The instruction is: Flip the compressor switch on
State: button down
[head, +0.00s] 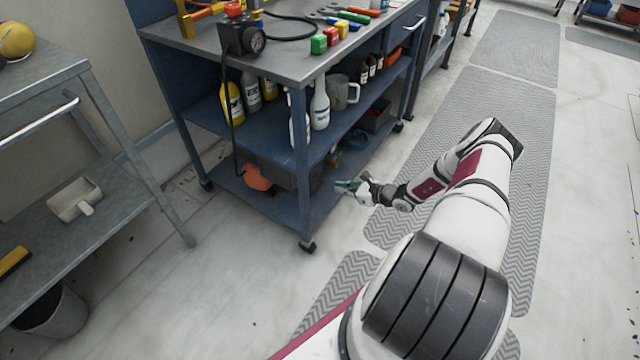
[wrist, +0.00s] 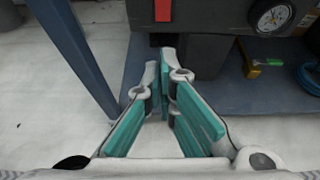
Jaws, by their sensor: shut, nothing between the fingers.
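A dark box-like unit, apparently the compressor (head: 285,168), sits on the bottom shelf of the blue cart. It also fills the upper part of the wrist view (wrist: 205,45). A round gauge (wrist: 271,16) is on its front at the right. A red upright bar (wrist: 163,9), which may be the switch, shows at the top edge. Its position on or off cannot be told. My gripper (head: 346,187) is at the front of the bottom shelf. In the wrist view its teal-padded fingers (wrist: 163,70) are shut and empty, pointing at the unit below the red bar. Contact cannot be told.
A blue cart leg (wrist: 75,50) stands close on the left of my gripper. A yellow-and-green tool (wrist: 262,65) and a blue coil (wrist: 312,78) lie on the shelf at right. Bottles (head: 320,105) stand on the shelf above. Open floor lies in front.

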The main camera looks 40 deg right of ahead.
jog(key=r+b+x, duration=0.1)
jog(key=b+x, duration=0.3)
jog(key=x, duration=0.9)
jog(key=shift+w+b, duration=0.4)
jog(key=shift+w, duration=0.05)
jog(key=shift+a, duration=0.15)
jog(key=shift+w+a+f, duration=0.1)
jog(key=shift+w+f, duration=0.1)
jog(key=shift+w, duration=0.15)
jog(key=shift+r, duration=0.1)
